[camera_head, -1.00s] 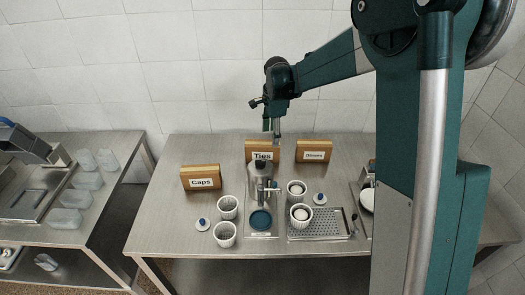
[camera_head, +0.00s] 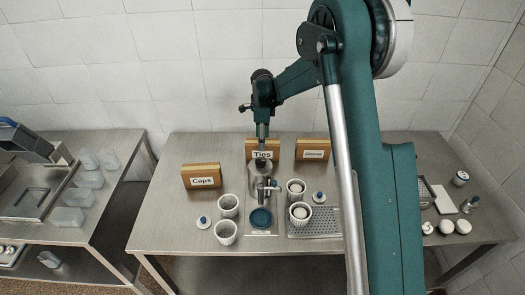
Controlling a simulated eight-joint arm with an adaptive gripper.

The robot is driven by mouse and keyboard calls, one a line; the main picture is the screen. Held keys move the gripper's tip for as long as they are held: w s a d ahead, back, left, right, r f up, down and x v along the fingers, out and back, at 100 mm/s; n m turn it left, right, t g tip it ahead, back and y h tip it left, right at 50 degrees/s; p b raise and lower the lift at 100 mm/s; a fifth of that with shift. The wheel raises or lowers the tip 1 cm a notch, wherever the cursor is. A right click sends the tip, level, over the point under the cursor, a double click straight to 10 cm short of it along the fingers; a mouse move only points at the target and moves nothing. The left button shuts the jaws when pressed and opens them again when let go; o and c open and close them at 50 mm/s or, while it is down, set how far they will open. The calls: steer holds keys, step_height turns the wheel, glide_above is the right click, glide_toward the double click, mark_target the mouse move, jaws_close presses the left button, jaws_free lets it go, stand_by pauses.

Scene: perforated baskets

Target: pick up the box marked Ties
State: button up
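The box marked Ties (camera_head: 274,145) is a brown, wood-like block with a white label. It stands upright at the back of the steel table. My gripper (camera_head: 262,143) points down and overlaps the middle of this box in the picture. I cannot tell whether it touches the box or is in front of or above it. The fingers are too small and narrow to show whether they are open or shut. A metal canister (camera_head: 257,175) covers part of the box's lower front.
The Caps box (camera_head: 201,177) stands left, and another labelled box (camera_head: 313,149) right. The table's left part (camera_head: 165,210) is clear. A side table (camera_head: 70,210) holds clear containers.

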steer(key=shift+f, duration=1.3)
steer(key=shift+f, duration=0.1)
steer(key=shift+d+f, duration=0.1)
steer(key=shift+f, duration=2.4)
steer(key=shift+c, duration=0.6)
steer(key=c, duration=1)
